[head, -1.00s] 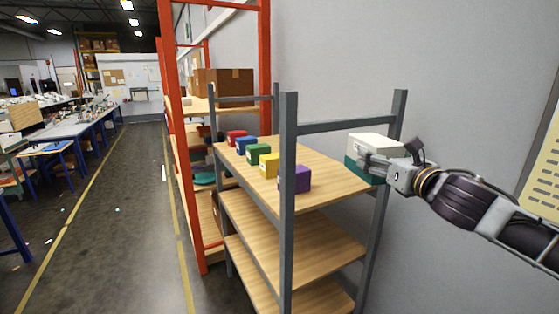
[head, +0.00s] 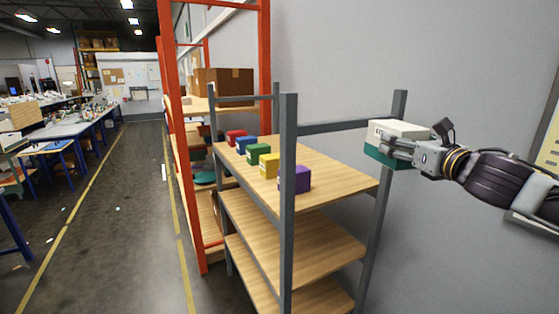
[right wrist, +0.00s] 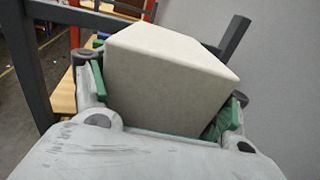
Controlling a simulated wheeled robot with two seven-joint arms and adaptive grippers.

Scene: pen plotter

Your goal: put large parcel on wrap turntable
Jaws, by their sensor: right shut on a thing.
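A boxy parcel, pale on top with a teal lower part (head: 398,130), is held in my right gripper (head: 390,147) at the right end of the grey-framed shelf unit. It looks raised off the top board, near the rear right post. In the right wrist view the pale box (right wrist: 165,75) sits between the two fingers (right wrist: 165,100), which have green pads. A flat teal round thing (head: 204,177) lies on a shelf of the orange rack, partly hidden; I cannot tell whether it is the wrap turntable. My left gripper is not in view.
Several small coloured boxes, including a purple one (head: 295,179) and a yellow one (head: 269,165), line the top board (head: 335,180). A near grey post (head: 288,210) and a rear crossbar (head: 333,127) frame it. The aisle floor (head: 120,220) at left is mostly open.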

